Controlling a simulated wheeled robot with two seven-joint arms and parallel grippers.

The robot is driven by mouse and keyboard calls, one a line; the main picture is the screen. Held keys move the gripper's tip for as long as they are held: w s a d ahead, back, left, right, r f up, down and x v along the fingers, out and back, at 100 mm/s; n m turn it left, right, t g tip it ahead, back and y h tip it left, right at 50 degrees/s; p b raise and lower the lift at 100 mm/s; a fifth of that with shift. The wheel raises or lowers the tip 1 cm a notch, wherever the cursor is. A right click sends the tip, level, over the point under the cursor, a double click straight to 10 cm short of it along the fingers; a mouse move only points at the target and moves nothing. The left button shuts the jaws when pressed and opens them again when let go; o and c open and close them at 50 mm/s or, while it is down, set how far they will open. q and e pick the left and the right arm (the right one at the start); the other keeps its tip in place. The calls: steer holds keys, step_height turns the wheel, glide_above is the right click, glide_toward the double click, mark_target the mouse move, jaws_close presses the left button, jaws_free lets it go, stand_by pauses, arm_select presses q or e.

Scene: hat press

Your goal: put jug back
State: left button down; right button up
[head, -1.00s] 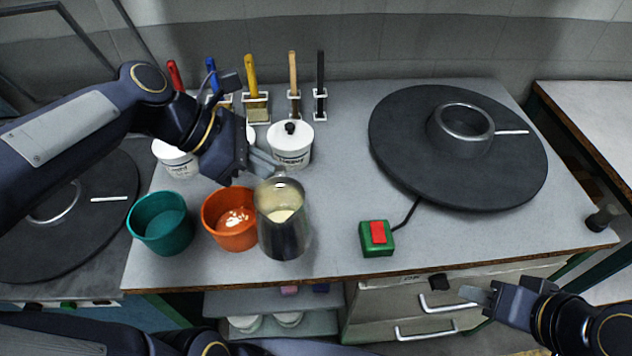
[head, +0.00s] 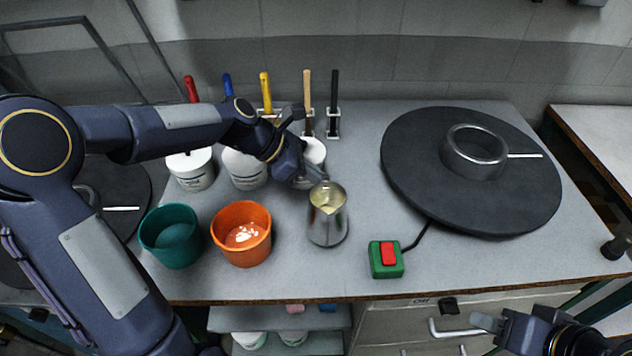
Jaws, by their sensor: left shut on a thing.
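The steel jug (head: 327,222) stands upright, apparently on the grey worktop, to the right of the orange bucket, with some pale cream stuff showing inside. My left gripper (head: 318,180) is at the jug's back rim and shut on the jug; the exact grip is partly hidden by the fingers. The orange bucket (head: 241,248) holds pinkish-orange stuff with white lumps on it. My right gripper (head: 490,322) is low at the front right, away from the jug, with its fingers too small to judge.
A teal bucket (head: 170,252) stands left of the orange one. White lidded tubs (head: 246,170) and upright brushes (head: 334,105) are behind. A green box with a red switch (head: 387,260) sits right of the jug, before the large black disc (head: 425,190) with a metal ring (head: 474,152).

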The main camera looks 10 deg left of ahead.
arm_select(q)
steer(key=shift+f, duration=1.1)
steer(key=shift+f, duration=0.15)
steer(key=c, duration=1.6)
jaws_free()
steer(key=shift+o, duration=0.2)
